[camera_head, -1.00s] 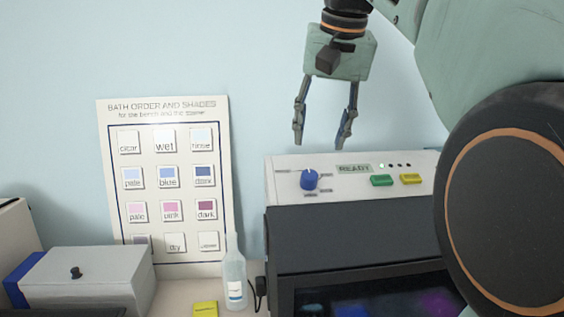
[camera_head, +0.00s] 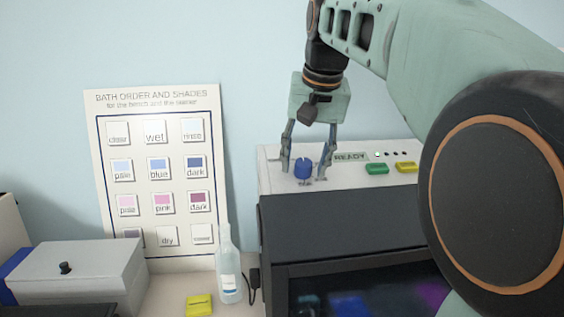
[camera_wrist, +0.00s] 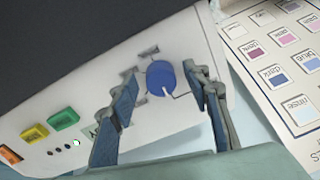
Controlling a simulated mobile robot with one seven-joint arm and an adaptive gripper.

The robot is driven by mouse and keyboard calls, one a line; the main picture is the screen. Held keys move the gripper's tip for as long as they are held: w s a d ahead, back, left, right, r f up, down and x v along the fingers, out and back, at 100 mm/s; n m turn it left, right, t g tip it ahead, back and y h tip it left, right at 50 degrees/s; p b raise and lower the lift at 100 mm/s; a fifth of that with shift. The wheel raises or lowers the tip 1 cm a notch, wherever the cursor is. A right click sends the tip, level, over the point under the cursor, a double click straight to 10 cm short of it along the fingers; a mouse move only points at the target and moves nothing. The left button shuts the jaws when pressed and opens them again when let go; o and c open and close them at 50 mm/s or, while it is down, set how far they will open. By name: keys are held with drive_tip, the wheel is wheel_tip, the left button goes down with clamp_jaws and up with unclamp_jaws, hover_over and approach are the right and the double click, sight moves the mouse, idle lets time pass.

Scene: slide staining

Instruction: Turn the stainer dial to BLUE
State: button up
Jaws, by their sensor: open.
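The stainer dial (camera_head: 302,168) is a blue round knob on the pale top panel of the stainer (camera_head: 330,230). In the wrist view the dial (camera_wrist: 161,77) shows a white pointer line, and small labels around it are too small to read. My gripper (camera_head: 304,172) is open, pointing down, with one finger on each side of the dial. In the wrist view the fingers (camera_wrist: 165,90) frame the dial; whether they touch it I cannot tell. The fingers partly cover the labels.
Beside the dial are a READY display (camera_head: 350,156), a green button (camera_head: 376,168) and a yellow button (camera_head: 406,167). A shade chart (camera_head: 103,180) leans on the wall at left.

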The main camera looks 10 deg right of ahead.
drive_tip(key=shift+c, duration=0.6)
drive_tip(key=c, duration=1)
drive_tip(key=shift+c, duration=0.2)
